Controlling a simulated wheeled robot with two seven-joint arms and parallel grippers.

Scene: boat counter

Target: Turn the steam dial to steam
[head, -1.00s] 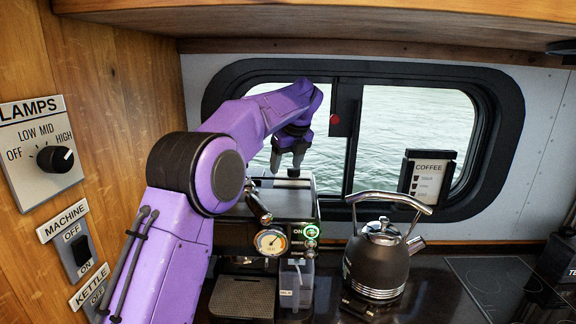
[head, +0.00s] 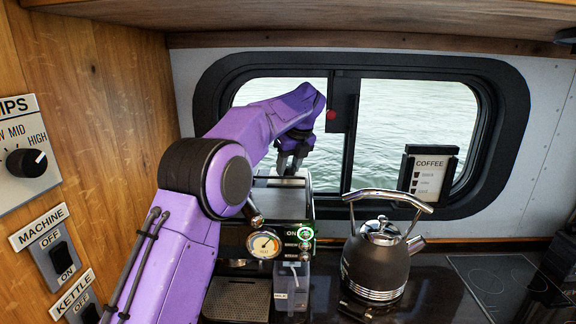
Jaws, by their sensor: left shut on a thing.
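The coffee machine (head: 283,208) stands below the window, with a round gauge (head: 264,244) and lit green-ringed button (head: 305,233) on its front. My left gripper (head: 287,172) points down at the back of the machine's top. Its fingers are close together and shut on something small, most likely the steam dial. The dial itself is hidden by the fingers, so its setting cannot be read. My left arm covers the machine's left side. My right gripper is not in view.
A dark kettle (head: 374,266) with a chrome handle stands right of the machine. A coffee menu stand (head: 428,173) is behind it, by the window. The hob (head: 500,280) is clear.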

